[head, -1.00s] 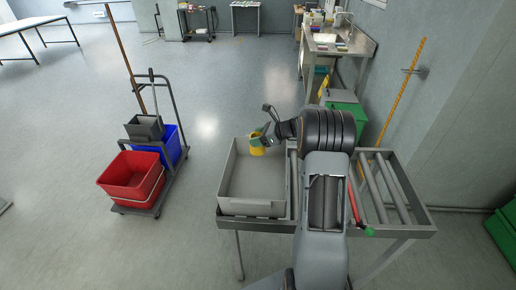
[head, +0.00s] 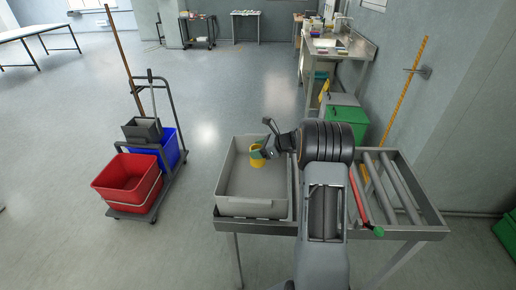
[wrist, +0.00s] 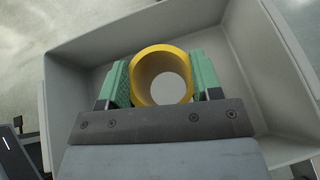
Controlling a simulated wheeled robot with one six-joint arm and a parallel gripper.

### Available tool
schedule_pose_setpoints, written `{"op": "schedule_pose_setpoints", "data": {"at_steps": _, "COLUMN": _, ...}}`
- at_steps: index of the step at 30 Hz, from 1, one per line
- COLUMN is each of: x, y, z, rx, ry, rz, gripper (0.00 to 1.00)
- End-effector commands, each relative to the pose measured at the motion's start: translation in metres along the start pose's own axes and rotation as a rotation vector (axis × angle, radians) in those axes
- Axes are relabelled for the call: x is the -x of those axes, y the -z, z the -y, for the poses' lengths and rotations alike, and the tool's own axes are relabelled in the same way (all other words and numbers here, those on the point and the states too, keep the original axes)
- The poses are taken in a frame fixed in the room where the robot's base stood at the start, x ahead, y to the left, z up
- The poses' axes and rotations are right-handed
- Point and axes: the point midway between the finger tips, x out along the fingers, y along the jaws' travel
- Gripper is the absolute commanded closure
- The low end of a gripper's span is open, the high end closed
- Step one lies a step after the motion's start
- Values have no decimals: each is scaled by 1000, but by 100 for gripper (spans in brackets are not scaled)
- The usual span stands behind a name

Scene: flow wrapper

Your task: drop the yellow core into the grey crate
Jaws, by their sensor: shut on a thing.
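The yellow core (head: 257,160) is a short hollow tube. In the wrist view the yellow core (wrist: 161,52) sits between the two green finger pads of my gripper (wrist: 162,82), which is shut on it. In the head view my gripper (head: 262,152) holds the core over the far part of the grey crate (head: 246,208). The wrist view looks down past the core into the grey crate (wrist: 62,100), whose inside looks empty. The crate's floor shows through the tube's bore. The exact height of the core above the floor is hard to tell.
The crate stands on the left of a metal roller table (head: 408,228). A red-handled tool (head: 360,195) lies by the rollers. A mop cart with a red bucket (head: 128,182) and a blue bucket (head: 170,148) stands to the left. A green bin (head: 347,120) stands behind the table.

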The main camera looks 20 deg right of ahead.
Motion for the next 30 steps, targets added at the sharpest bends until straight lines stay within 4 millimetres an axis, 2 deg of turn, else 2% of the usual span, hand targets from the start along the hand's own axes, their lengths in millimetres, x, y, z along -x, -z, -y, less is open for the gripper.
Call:
{"op": "schedule_pose_setpoints", "data": {"at_steps": 6, "x": 0, "y": 0, "z": 0, "rx": 0, "ry": 0, "rz": 0, "gripper": 64}}
{"op": "schedule_pose_setpoints", "data": {"at_steps": 7, "x": 0, "y": 0, "z": 0, "rx": 0, "ry": 0, "rz": 0, "gripper": 41}}
{"op": "schedule_pose_setpoints", "data": {"at_steps": 16, "x": 0, "y": 0, "z": 0, "rx": 0, "ry": 0, "rz": 0, "gripper": 12}}
{"op": "schedule_pose_setpoints", "data": {"at_steps": 25, "x": 3, "y": 0, "z": 0, "rx": 0, "ry": 1, "rz": 0, "gripper": 12}}
{"op": "schedule_pose_setpoints", "data": {"at_steps": 30, "x": 25, "y": 0, "z": 1, "rx": 0, "ry": 4, "rz": 1, "gripper": 12}}
